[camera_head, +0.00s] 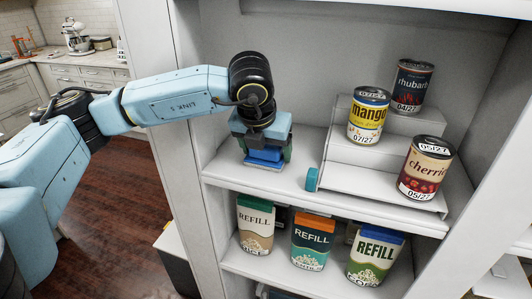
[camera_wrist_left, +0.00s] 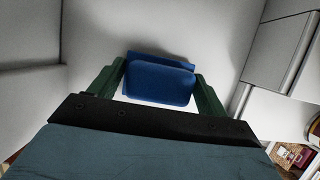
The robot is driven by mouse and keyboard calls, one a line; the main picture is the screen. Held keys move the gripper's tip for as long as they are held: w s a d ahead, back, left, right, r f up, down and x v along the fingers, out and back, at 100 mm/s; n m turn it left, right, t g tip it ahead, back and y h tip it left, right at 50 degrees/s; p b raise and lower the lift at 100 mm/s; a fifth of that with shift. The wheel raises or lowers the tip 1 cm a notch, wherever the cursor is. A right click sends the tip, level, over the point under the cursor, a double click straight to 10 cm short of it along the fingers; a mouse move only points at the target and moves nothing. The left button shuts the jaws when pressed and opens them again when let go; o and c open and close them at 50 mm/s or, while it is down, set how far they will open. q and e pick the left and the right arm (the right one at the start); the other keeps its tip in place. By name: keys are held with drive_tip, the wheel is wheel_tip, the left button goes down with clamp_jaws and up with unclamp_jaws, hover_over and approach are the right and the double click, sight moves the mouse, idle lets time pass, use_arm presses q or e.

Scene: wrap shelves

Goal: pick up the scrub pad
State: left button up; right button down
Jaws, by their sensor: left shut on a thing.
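The scrub pad (camera_head: 266,155) is a blue block on the upper shelf board, left of the stepped riser. It also shows in the left wrist view (camera_wrist_left: 160,82), between the two dark green fingers. My left gripper (camera_head: 264,158) points down over it and is shut on it. In the left wrist view the fingers (camera_wrist_left: 158,88) stand at the pad's left and right sides. The pad's underside is hidden, and I cannot tell whether it still touches the shelf. My right gripper is not in view.
A white stepped riser (camera_head: 345,185) holds a mango can (camera_head: 369,115), a rhubarb can (camera_head: 412,86) and a cherries can (camera_head: 425,168). A small teal piece (camera_head: 312,179) is at its left front. Refill packs (camera_head: 313,240) stand on the shelf below. The shelf's left wall (camera_head: 187,100) is close to my arm.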

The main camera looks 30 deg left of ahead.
use_arm(q)
drive_tip(key=shift+s+r+b, duration=0.1)
drive_tip(key=shift+r+b, duration=0.25)
drive_tip(key=shift+b, duration=0.1)
wheel_tip(320, 180, up, 6)
drive_tip(key=shift+d+f+b, duration=0.1)
drive_tip(key=shift+b, duration=0.45)
drive_tip(key=s+d+b, duration=0.2)
drive_tip(key=s, duration=0.7)
drive_tip(key=s+d+b, duration=0.2)
drive_tip(key=s+b, duration=0.1)
drive_tip(key=s, duration=0.7)
drive_tip(key=shift+s+d+r+b, duration=0.15)
drive_tip(key=shift+d+r+b, duration=0.1)
drive_tip(key=shift+r+b, duration=0.1)
